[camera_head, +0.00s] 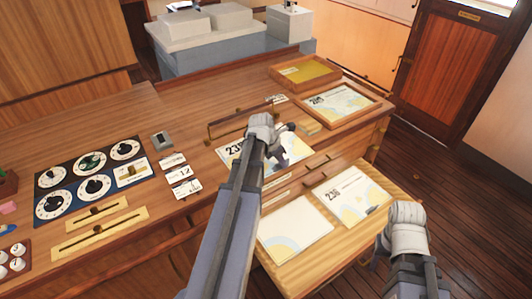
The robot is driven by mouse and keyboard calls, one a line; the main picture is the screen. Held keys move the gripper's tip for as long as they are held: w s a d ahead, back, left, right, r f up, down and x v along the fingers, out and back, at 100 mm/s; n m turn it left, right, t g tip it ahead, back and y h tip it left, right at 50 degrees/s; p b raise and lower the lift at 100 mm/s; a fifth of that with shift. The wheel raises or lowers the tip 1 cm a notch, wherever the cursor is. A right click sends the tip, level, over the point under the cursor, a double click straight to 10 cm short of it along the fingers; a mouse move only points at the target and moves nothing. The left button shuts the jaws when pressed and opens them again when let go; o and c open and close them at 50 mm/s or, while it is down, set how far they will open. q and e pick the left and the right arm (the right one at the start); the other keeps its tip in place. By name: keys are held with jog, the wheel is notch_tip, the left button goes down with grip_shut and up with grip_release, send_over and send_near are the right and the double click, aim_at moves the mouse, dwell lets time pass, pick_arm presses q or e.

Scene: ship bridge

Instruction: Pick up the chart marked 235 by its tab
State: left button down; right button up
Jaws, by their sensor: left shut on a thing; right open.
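A chart (236,158) with a large number starting "23" and blue and yellow patches is at the desk top's front edge. My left arm covers its middle, and the last digit is hard to read. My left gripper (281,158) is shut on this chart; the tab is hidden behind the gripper. I cannot tell whether the chart is lifted clear of the desk. Another chart (347,190), also with a number starting "23", lies in the open drawer. A blank-cornered chart (293,228) lies beside it. My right gripper (378,256) is open and empty at the drawer's right side.
The open wooden drawer (392,212) juts out below the desk (215,122). A framed tray (374,104) with a chart stands at the back right, near a yellow-lined tray (304,66). A bar handle (238,115) rises behind the held chart. Dials (92,162) lie left.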

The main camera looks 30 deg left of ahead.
pick_arm(q)
jog(key=shift+r, duration=0.15)
notch_tip(320, 180, up, 10)
jog(key=p, duration=1)
